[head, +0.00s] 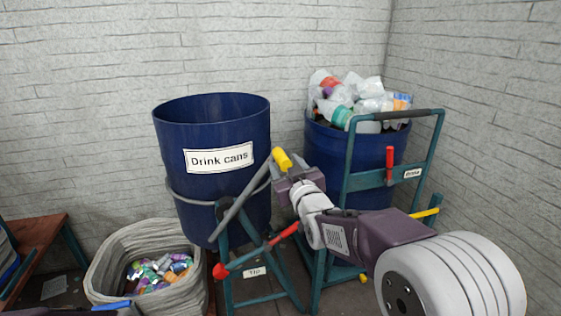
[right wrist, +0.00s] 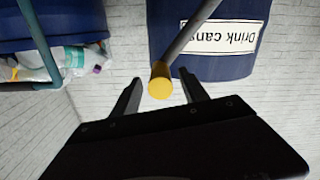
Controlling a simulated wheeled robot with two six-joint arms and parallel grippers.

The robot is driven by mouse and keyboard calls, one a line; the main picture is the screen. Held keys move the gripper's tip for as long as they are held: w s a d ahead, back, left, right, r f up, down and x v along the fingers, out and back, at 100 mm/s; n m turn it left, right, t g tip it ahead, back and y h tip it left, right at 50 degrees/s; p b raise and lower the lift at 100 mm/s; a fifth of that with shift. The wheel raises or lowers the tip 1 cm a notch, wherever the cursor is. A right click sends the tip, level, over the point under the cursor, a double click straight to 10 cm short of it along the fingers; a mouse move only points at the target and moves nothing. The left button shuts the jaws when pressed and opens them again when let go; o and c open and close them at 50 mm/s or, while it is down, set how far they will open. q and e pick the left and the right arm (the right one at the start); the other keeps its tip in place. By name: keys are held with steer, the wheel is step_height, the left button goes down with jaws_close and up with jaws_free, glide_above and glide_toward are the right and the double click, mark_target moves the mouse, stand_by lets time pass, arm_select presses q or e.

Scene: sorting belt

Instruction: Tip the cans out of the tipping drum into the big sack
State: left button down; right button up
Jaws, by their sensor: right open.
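The blue tipping drum (head: 205,125), labelled "Drink cans", stands roughly upright in a teal frame; its label also shows in the right wrist view (right wrist: 225,37). I see no cans in the visible inner part; its bottom is hidden. The big grey sack (head: 105,270) sits on the floor at the lower left with several crushed cans (head: 160,272) inside. A grey lever with a yellow knob (head: 282,158) rises beside the drum. My right gripper (head: 284,168) is open at that knob. In the right wrist view the knob (right wrist: 160,82) lies between the spread fingers (right wrist: 161,92), apparently not clamped.
A second blue drum (head: 340,145) full of plastic bottles stands to the right in another teal frame (head: 347,180). A red-knobbed handle (head: 219,271) is low on the "Tip" frame. A brown bench (head: 38,240) is at far left. Brick walls close the back and right.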

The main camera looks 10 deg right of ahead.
steer(key=w, duration=0.4)
steer(key=shift+w, duration=0.4)
jaws_close()
steer(key=shift+f, duration=0.1)
stand_by(0.9)
